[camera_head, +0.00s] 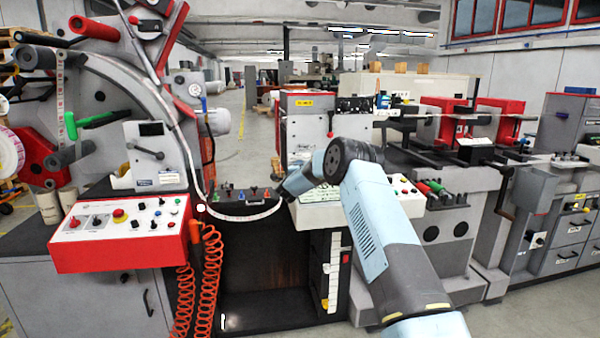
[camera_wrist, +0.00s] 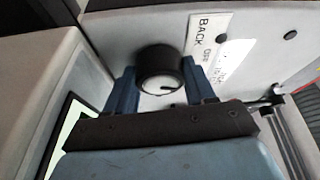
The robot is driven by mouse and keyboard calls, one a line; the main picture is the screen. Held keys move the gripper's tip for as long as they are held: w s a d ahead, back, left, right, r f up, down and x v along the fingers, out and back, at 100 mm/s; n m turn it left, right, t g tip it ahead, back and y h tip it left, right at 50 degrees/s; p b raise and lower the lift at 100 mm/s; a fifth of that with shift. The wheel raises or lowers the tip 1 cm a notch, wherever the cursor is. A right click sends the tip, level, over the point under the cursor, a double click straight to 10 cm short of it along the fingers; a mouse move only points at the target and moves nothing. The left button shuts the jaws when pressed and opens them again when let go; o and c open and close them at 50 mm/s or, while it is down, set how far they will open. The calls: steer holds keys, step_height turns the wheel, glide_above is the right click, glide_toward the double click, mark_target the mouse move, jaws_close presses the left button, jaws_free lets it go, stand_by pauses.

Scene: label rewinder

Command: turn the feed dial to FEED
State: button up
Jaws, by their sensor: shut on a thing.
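The feed dial (camera_wrist: 160,72) is a round black knob with a pale face and a short dark pointer mark, on a light grey panel in the wrist view. My gripper (camera_wrist: 159,68) has its blue fingers on both sides of the knob and is shut on it. The pointer mark runs toward the right of the picture. A white label (camera_wrist: 205,42) right of the knob reads BACK, with smaller words beneath that are hard to read; I cannot tell which position the mark matches. In the head view my arm hides the dial.
A dark round button (camera_wrist: 291,35) sits on the panel at the upper right. In the head view, a red and grey control box (camera_head: 125,235) with coiled red hoses (camera_head: 207,270) stands left of my arm. Grey machine cabinets (camera_head: 455,225) stand to the right.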

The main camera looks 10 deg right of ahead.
steer(key=shift+d+f+m+g, duration=0.2)
steer(key=shift+m+g, duration=0.3)
steer(key=shift+m, duration=0.6)
steer(key=shift+s+f, duration=0.1)
steer(key=shift+f, duration=0.05)
steer(key=o, duration=1)
steer(key=shift+o, duration=0.2)
steer(key=shift+a+r, duration=0.1)
steer(key=shift+r, duration=0.1)
steer(key=v, duration=1.3)
steer(key=shift+s, duration=0.35)
steer(key=shift+r, duration=0.1)
